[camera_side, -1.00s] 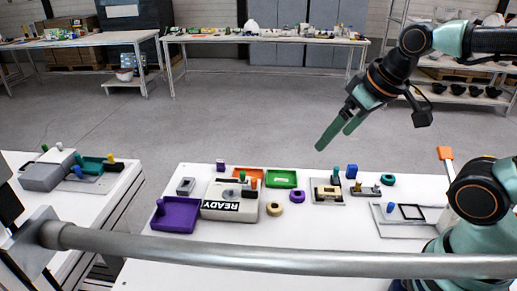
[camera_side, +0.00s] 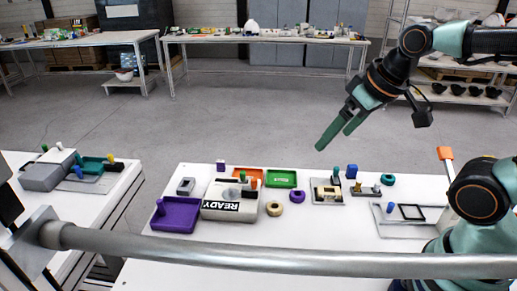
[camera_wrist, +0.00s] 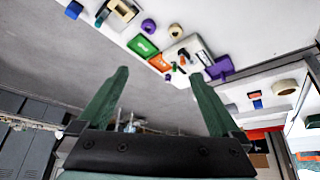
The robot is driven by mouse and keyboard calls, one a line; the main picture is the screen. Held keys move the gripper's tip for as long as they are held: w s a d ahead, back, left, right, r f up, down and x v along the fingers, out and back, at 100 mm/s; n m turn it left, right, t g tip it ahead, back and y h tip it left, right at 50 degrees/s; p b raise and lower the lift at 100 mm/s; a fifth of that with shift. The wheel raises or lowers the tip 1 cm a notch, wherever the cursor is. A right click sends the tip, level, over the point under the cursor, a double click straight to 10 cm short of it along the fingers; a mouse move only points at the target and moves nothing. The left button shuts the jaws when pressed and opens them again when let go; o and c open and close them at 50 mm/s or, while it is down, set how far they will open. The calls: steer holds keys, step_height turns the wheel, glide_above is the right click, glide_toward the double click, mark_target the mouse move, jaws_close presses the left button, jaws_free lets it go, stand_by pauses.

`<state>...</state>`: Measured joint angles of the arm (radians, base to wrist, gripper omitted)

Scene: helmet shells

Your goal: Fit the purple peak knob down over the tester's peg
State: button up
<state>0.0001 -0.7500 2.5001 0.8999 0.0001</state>
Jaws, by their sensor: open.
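A purple ring-shaped piece (camera_side: 297,197), which looks like the peak knob, lies on the white table right of the tester. It also shows in the wrist view (camera_wrist: 148,26). The tester looks to be the pale box (camera_side: 217,208) with a READY label; it shows in the wrist view too (camera_wrist: 176,53). A green peg (camera_side: 242,176) and an orange peg (camera_side: 254,183) stand at its back right; I cannot tell which peg is meant. A round grey part (camera_side: 231,192) is on its top. My gripper (camera_side: 335,140) is open and empty, high above the table's back edge.
A purple tray (camera_side: 176,226) touches or nearly touches the tester's left side. Green (camera_side: 282,179) and orange trays lie behind it. A fixture plate (camera_side: 336,201) stands to the right. The table's front strip is clear.

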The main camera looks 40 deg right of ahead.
stand_by(0.4)
steer(key=c, duration=0.5)
steer(key=m+g, duration=0.6)
steer(key=m, duration=0.5)
glide_above(297, 196)
steer(key=w+d, duration=0.1)
steer(key=d, duration=0.1)
step_height(297, 196, down, 13)
steer(key=f, duration=1.2)
steer(key=shift+a, duration=0.35)
